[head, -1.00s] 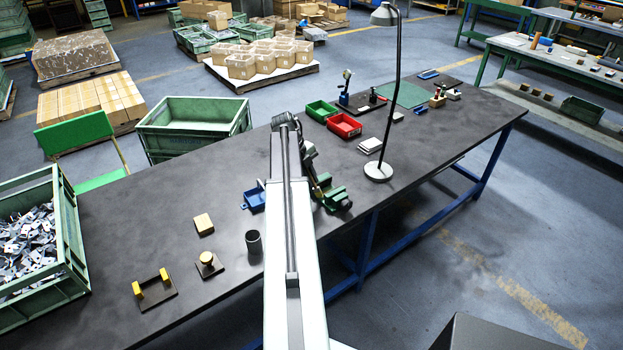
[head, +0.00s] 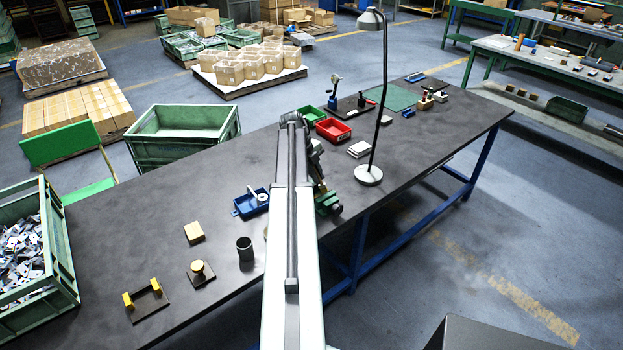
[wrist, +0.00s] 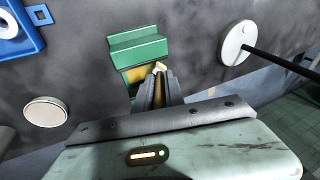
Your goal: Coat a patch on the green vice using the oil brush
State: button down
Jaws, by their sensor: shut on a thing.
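The green vice (head: 328,203) stands near the front edge of the bench and is partly hidden behind my arm in the head view. In the wrist view its green jaw block (wrist: 138,50) lies just beyond my fingertips, with a yellowish face below it. My gripper (wrist: 158,82) is shut on a slim thing with a pale yellowish tip, which I take to be the oil brush (wrist: 160,66). Most of the brush is hidden between the fingers. The tip appears close to the vice; I cannot tell whether it touches.
A blue tray (head: 250,203) holding a pale ring-shaped item lies left of my arm. A dark cup (head: 245,248) stands nearer. A desk lamp's round base (head: 368,175) is right of the vice. A red bin (head: 333,131) lies behind.

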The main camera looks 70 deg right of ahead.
notch_tip(320, 180, up, 6)
jog(key=p, duration=0.6)
notch_tip(320, 180, up, 3)
jog(key=p, duration=0.3)
jog(key=shift+r, duration=0.1)
dwell(0.5)
